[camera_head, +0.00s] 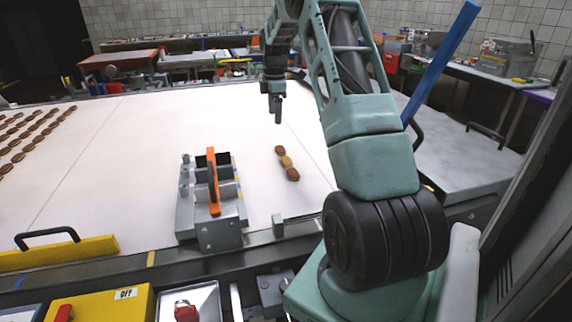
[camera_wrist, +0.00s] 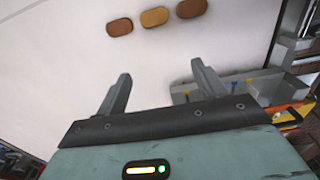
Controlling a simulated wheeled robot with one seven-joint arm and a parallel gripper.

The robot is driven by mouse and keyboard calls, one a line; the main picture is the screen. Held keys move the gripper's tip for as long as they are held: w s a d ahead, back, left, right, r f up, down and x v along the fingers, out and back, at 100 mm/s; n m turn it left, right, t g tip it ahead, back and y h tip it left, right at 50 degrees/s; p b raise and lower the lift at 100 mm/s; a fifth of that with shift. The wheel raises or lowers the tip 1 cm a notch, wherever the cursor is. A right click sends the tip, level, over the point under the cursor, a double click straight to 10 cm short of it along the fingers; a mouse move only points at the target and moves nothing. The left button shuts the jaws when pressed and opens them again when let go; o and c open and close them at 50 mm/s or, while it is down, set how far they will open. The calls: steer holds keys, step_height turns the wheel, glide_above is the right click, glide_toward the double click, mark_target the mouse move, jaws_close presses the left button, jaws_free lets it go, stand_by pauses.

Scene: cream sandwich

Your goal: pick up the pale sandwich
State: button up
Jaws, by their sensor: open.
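The pale sandwich (camera_head: 286,161) lies on the white table between two darker brown sandwiches, one behind it (camera_head: 280,150) and one in front of it (camera_head: 292,174). In the wrist view the pale sandwich (camera_wrist: 155,17) is the middle one of the row, at the top of the picture. My gripper (camera_head: 276,118) is over the white table, behind the row in the head view. In the wrist view my gripper (camera_wrist: 160,82) has its two fingers spread with nothing between them. The row lies beyond the fingertips, apart from them.
A grey metal fixture (camera_head: 225,215) with an orange handle (camera_head: 213,180) stands left of the row. Many brown sandwiches (camera_head: 20,140) lie at the far left. A yellow bar (camera_head: 75,252) with a black handle lies along the front edge. The white surface between is clear.

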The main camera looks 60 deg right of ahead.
steer(key=s+d+f, duration=0.1)
steer(key=s+d, duration=0.1)
steer(key=d, duration=0.1)
steer(key=p, duration=0.3)
glide_above(286, 160)
steer(key=f, duration=1)
steer(key=shift+w+f, duration=0.35)
steer(key=shift+s+d+f+p, duration=0.15)
steer(key=shift+f+p, duration=0.65)
steer(key=shift+f, duration=0.7)
steer(key=shift+s+f+p, duration=0.15)
steer(key=shift+f+p, duration=0.6)
steer(key=shift+f, duration=0.75)
steer(key=c, duration=0.7)
